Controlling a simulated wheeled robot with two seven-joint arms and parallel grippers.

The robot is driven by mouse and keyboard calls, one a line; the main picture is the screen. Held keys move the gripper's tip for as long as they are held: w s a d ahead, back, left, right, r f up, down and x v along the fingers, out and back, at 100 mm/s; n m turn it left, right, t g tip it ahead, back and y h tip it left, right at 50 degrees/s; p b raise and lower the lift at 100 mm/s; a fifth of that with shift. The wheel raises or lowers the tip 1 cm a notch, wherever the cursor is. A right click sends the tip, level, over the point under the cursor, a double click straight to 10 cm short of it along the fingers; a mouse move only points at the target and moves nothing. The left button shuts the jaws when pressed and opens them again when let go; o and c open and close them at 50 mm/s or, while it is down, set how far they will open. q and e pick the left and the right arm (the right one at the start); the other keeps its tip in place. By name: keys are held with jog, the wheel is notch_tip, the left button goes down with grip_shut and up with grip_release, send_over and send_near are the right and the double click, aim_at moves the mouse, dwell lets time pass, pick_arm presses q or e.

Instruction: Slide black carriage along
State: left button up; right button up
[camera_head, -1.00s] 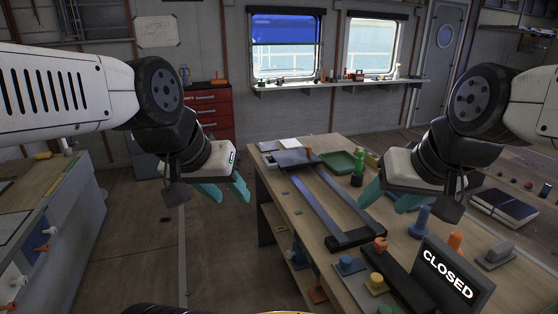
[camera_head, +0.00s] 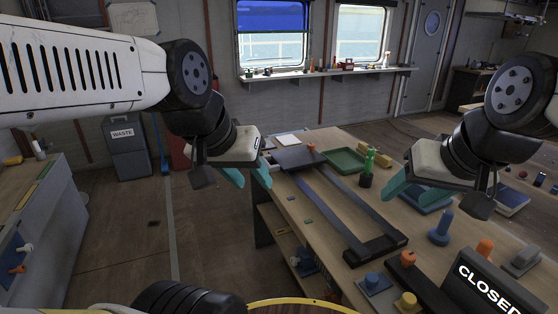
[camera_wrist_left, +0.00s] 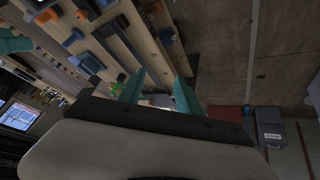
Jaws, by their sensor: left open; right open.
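The black carriage (camera_head: 293,160) is a flat dark plate with an orange knob (camera_head: 311,148) on top. In the head view it sits at the far end of two long grey rails (camera_head: 358,205) on the bench. A black end block (camera_head: 376,251) joins the rails at the near end. My left gripper (camera_head: 248,177) is open and empty, left of the carriage near the bench's left edge, apart from it. In the left wrist view its two teal fingers (camera_wrist_left: 160,92) are spread. My right gripper (camera_head: 410,193) is open and empty, right of the rails above the bench.
A green tray (camera_head: 345,161) and a green bottle-like item (camera_head: 368,165) stand right of the rails. Blue (camera_head: 440,230), orange and yellow knobbed pieces and a CLOSED sign (camera_head: 485,290) crowd the near end. A waste bin (camera_head: 128,148) stands by the back wall. The floor left of the bench is clear.

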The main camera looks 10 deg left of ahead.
pick_arm(q)
jog(key=w+d+f+n+g+h, duration=0.1)
jog(key=w+f+n+h, duration=0.1)
jog(key=w+n, duration=0.65)
jog(key=w+d+f+n+h, duration=0.25)
jog(key=w+n, duration=0.35)
jog(key=w, duration=0.5)
jog(key=w+d+f+n+g+h, duration=0.1)
jog(key=w+f+n+h, duration=0.15)
jog(key=w+n, duration=0.6)
jog(key=w+a+f+n+t, duration=0.9)
jog(key=w+a+f+n, duration=1.1)
jog(key=n, duration=0.4)
jog(key=x, duration=0.6)
jog(key=f+x, duration=0.1)
jog(key=x, duration=0.2)
